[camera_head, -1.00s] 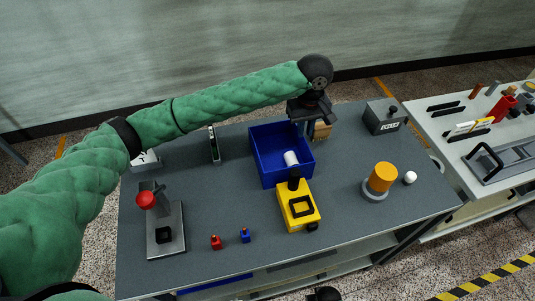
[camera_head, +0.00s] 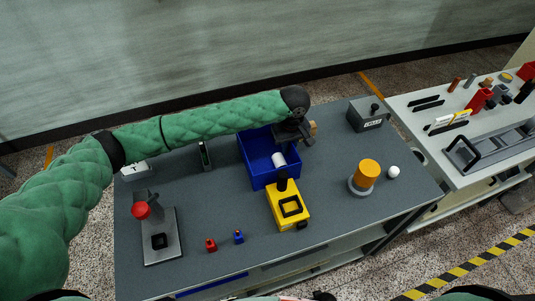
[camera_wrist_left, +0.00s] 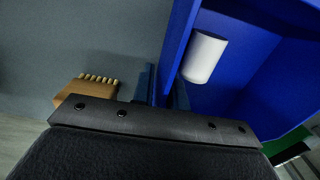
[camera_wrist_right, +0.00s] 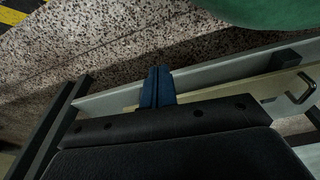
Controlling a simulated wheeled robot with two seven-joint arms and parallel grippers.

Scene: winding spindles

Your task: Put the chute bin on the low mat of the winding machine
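The chute bin, which I take to be the open blue bin (camera_head: 258,173), stands on the grey table behind a yellow device (camera_head: 284,215) and holds a white cylinder (camera_head: 279,159). My left gripper (camera_head: 292,138) is at the bin's right wall. In the left wrist view its fingers (camera_wrist_left: 166,92) stand on either side of the blue wall (camera_wrist_left: 181,40), with little gap; it looks shut on it. A grey machine with a red knob (camera_head: 141,210) and a black square pad (camera_head: 159,241) stands at the left. I cannot tell which is the low mat. My right gripper (camera_wrist_right: 157,87) is shut and empty.
A brown brush (camera_wrist_left: 85,92) lies close beside the bin. A grey lidded box (camera_head: 368,115), an orange cylinder (camera_head: 367,173) and a white ball (camera_head: 393,172) stand to the right. Small red (camera_head: 210,245) and blue (camera_head: 238,237) pieces lie in front. The table centre-left is clear.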

